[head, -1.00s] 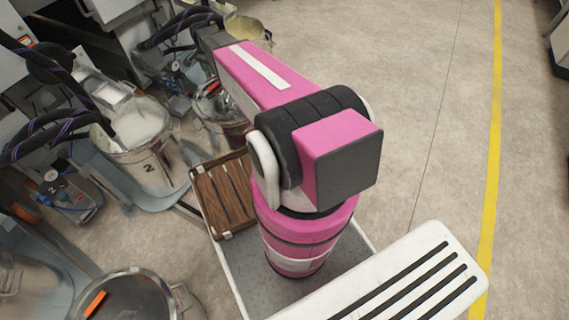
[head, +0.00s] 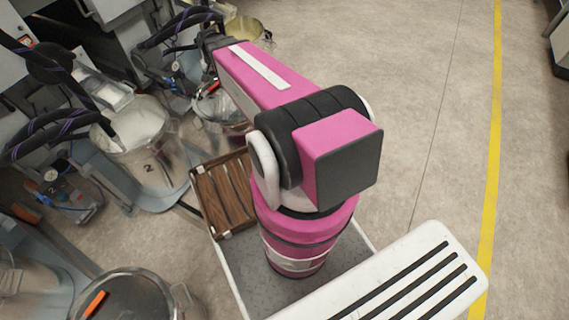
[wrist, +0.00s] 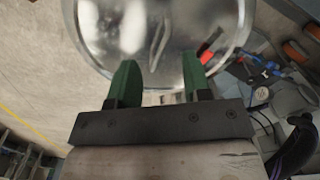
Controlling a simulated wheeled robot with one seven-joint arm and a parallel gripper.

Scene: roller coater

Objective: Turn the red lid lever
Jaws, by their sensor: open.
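In the wrist view a round shiny metal lid (wrist: 155,30) fills the top of the picture. A small red lever (wrist: 207,54) shows at its lower right edge, close to the tip of the right finger. My gripper (wrist: 160,78) has two green fingers spread apart with nothing between them. Its fingertips overlap the lid's near rim in the picture; contact cannot be told. In the head view a red lever (head: 212,88) shows on a lidded metal bucket (head: 222,118), partly hidden by my pink arm. My gripper is hidden there.
A bucket marked 2 (head: 140,145) stands left of the lidded one. Another lidded bucket (head: 140,298) with an orange lever (head: 95,303) is at lower left. Dark hoses (head: 50,130) and machines crowd the left. The floor (head: 420,90) on the right is clear.

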